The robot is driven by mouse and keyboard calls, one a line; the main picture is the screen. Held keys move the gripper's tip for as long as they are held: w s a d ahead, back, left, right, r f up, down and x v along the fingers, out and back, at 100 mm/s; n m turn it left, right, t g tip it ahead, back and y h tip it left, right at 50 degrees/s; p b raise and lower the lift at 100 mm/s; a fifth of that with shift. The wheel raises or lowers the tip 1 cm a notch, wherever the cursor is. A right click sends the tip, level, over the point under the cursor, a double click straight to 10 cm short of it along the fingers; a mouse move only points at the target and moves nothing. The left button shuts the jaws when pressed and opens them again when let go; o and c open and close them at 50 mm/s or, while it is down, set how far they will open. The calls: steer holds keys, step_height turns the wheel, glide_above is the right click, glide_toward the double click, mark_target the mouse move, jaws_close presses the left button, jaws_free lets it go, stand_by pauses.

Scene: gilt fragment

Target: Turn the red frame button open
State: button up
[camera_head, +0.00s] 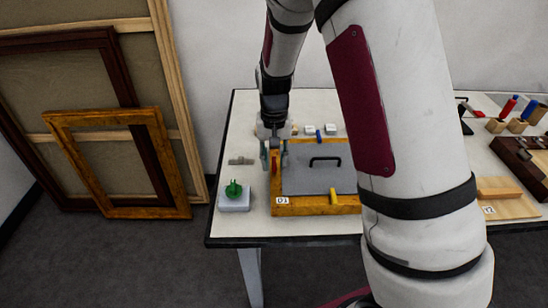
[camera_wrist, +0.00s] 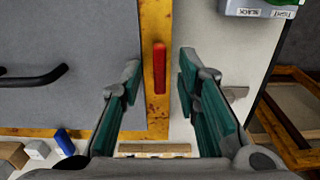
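The red frame button (camera_wrist: 159,68) is a narrow bar on the side strip of the yellow-gilt frame (camera_wrist: 157,115). In the wrist view it lies lengthwise along that strip. My gripper (camera_wrist: 161,75) is open, with one teal-padded finger on each side of the button and a clear gap on both sides. In the head view my gripper (camera_head: 273,160) points down over the left side of the frame (camera_head: 310,206), and the red button (camera_head: 275,162) shows small between the fingers. The frame holds a grey panel (camera_head: 308,180) with a black handle (camera_head: 325,160).
A pale box with a green item (camera_head: 234,196) stands left of the frame. Small blocks (camera_head: 309,129) lie behind it. My arm hides the table's middle.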

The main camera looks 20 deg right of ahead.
mark_target(274, 162)
step_height(274, 162, up, 12)
stand_by(0.5)
steer(key=shift+r, duration=0.1)
steer(key=s+r+n+t, duration=0.2)
steer(key=s+r, duration=0.4)
steer(key=s, duration=0.7)
steer(key=s+r+n+t, duration=0.1)
steer(key=s+r+t, duration=0.2)
steer(key=s, duration=1)
step_height(274, 162, up, 3)
steer(key=shift+d+r+n, duration=0.15)
steer(key=shift+n, duration=0.25)
